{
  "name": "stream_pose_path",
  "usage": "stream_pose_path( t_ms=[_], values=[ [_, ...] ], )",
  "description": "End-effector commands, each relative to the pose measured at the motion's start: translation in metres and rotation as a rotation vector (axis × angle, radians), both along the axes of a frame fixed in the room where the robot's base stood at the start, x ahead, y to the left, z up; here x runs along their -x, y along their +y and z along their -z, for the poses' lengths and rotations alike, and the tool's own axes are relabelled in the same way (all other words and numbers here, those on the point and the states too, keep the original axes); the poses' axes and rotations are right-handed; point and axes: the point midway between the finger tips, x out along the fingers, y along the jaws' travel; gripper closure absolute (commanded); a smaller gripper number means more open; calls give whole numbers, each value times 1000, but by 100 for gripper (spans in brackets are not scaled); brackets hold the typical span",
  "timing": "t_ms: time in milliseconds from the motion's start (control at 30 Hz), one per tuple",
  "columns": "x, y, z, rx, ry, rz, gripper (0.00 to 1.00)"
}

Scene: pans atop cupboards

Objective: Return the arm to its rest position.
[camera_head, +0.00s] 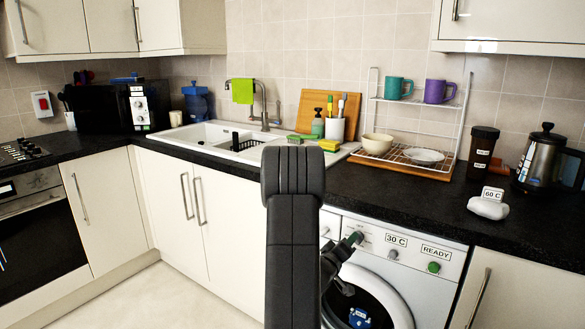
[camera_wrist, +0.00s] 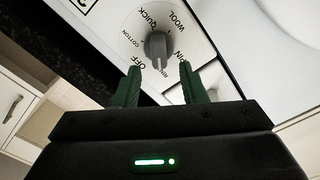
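My gripper shows in the wrist view (camera_wrist: 159,70) with its two green fingers apart and nothing between them. Just beyond the fingertips is a grey dial knob (camera_wrist: 158,47), on a white round face marked with words such as COTTON, QUICK, WOOL and OFF. I cannot tell the exact gap between fingertips and knob. In the head view my gripper (camera_head: 353,239) is low in front of the washing machine panel (camera_head: 452,257), with one green fingertip showing. My dark arm stands upright in mid-picture and hides part of the machine and the counter.
The dark counter (camera_head: 420,192) runs behind my arm, with a sink (camera_head: 215,135), a dish rack (camera_head: 458,118), a kettle (camera_head: 540,158) and a white item (camera_head: 488,207) on it. The floor (camera_head: 160,300) at the left is clear.

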Motion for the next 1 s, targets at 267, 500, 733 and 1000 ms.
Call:
stream_pose_path(
  t_ms=[267,500,733,1000],
  values=[
    [-22,-16,0,0,0,1,62],
    [-23,-16,0,-7,-5,0,62],
    [-21,-13,0,-5,-2,-1,62],
    [10,9,0,0,3,-4,62]
  ],
)
